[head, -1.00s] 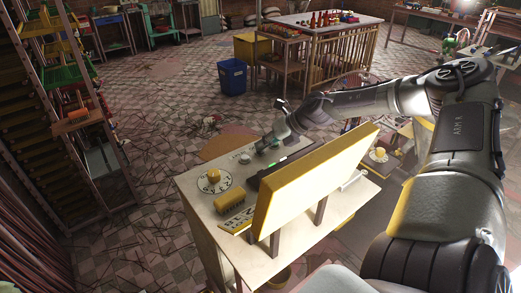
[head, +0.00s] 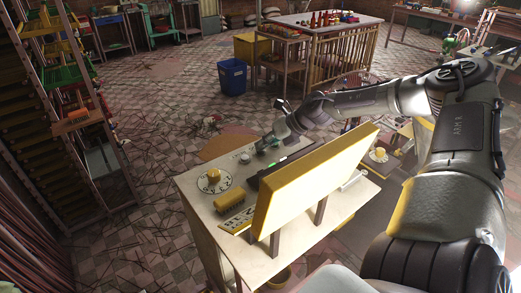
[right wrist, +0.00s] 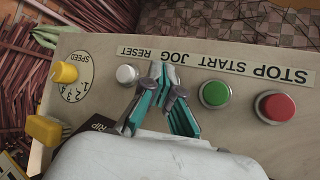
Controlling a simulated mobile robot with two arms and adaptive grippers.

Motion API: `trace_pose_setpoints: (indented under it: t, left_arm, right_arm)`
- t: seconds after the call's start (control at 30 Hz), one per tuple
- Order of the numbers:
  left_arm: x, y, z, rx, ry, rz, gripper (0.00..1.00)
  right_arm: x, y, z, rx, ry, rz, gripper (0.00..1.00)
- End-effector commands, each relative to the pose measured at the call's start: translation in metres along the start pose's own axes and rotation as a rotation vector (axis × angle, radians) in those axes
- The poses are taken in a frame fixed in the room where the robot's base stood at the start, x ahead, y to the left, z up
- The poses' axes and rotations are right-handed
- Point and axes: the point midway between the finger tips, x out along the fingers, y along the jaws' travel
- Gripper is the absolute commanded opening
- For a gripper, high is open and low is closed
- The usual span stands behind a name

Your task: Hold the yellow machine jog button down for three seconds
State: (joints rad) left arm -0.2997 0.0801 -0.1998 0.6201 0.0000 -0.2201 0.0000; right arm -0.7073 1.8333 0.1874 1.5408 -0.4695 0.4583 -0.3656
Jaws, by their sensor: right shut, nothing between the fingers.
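The jog button itself is hidden in the right wrist view; the JOG label (right wrist: 169,56) shows behind my gripper's fingertips. My right gripper (right wrist: 160,70) is shut and empty, its tips at the JOG label, between the white reset button (right wrist: 127,74) and the green start button (right wrist: 215,94). I cannot tell whether the tips press anything. In the head view my right gripper (head: 263,147) is low over the far edge of the machine's pale panel (head: 205,208). My left gripper is not in view.
The red stop button (right wrist: 275,107) is right of the green one. A speed dial with a yellow knob (right wrist: 65,72) and a yellow block (right wrist: 43,130) are at the left. A raised yellow board (head: 315,182) stands on the machine. A blue bin (head: 232,76) is on the floor beyond.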

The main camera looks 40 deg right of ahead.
Motion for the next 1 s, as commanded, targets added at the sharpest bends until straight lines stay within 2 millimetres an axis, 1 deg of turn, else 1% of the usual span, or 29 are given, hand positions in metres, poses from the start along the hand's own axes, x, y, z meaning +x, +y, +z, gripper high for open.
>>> trace_pose_setpoints:
  t: [0.37, 0.7, 1.0]
  left_arm:
    - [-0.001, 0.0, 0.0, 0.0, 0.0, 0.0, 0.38]
    - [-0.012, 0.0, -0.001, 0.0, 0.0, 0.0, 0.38]
    - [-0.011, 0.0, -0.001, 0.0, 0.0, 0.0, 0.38]
  right_arm:
    - [-0.001, 0.001, 0.0, 0.0, 0.001, 0.0, 0.0]
    - [-0.013, 0.009, 0.009, 0.0, 0.001, 0.0, 0.0]
    - [-0.013, 0.009, 0.009, 0.0, 0.0, 0.0, 0.0]
